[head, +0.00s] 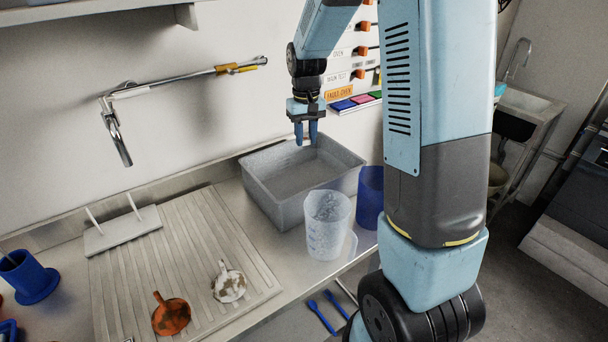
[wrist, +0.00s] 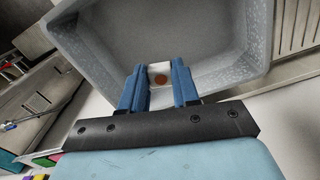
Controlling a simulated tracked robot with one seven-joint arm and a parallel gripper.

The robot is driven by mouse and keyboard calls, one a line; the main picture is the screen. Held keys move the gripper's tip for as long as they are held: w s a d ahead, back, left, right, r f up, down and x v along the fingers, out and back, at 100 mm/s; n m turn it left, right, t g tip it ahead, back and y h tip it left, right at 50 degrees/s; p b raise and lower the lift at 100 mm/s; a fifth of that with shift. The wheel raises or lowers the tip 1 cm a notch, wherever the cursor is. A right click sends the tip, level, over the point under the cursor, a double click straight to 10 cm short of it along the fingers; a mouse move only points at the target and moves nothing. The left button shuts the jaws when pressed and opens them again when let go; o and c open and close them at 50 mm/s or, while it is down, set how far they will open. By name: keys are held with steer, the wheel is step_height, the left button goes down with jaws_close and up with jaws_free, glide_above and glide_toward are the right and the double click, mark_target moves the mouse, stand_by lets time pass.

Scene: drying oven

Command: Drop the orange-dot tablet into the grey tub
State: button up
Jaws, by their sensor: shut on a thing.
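My gripper (head: 306,134) points down above the rear right part of the grey tub (head: 262,205) in the head view. In the wrist view, my gripper (wrist: 159,85) has its blue fingers shut on a small white tablet with an orange-brown dot (wrist: 160,77). The tablet is held at the fingertips, with the grey tub (wrist: 90,42) behind it. The tub floor that shows is empty. In the head view the tablet is too small to make out.
A clear measuring jug (head: 327,226) stands at the tub's front right, with a blue container (head: 370,190) behind it. A ribbed draining board (head: 130,280) holds an orange funnel (head: 171,315) and a mottled white one (head: 229,284). A tap (head: 118,135) juts from the wall.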

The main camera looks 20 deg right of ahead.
mark_target(309, 144)
steer(key=f, duration=0.3)
steer(key=shift+d+f, duration=0.15)
steer(key=shift+d, duration=0.25)
steer(key=shift+f, duration=1.25)
steer(key=o, duration=1.1)
steer(key=shift+r, duration=0.1)
step_height(309, 144, up, 13)
steer(key=shift+r, duration=0.3)
